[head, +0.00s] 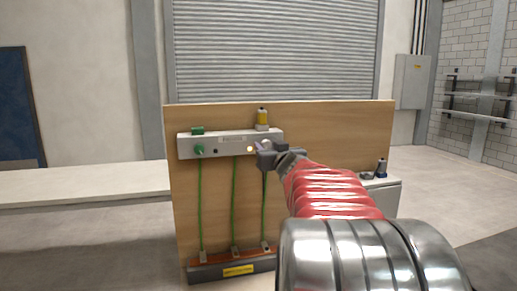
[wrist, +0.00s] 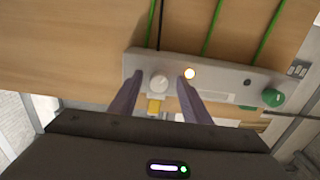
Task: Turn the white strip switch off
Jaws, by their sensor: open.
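The white strip switch shows in the wrist view as a round white knob (wrist: 159,82) on the grey strip box (wrist: 228,84). In the head view the strip box (head: 182,147) is fixed to the upper part of a wooden panel, and my gripper covers its right end. My gripper (wrist: 159,90) is open, with one finger on each side of the knob. I cannot tell whether the fingers touch it.
A green knob (wrist: 274,98) is at the strip's other end. A yellow-topped part (head: 262,118) stands on top of the strip. Green cables (head: 235,205) run down the wooden panel (head: 340,125) to a lower box (head: 205,274). A white bench (head: 85,184) stands at left.

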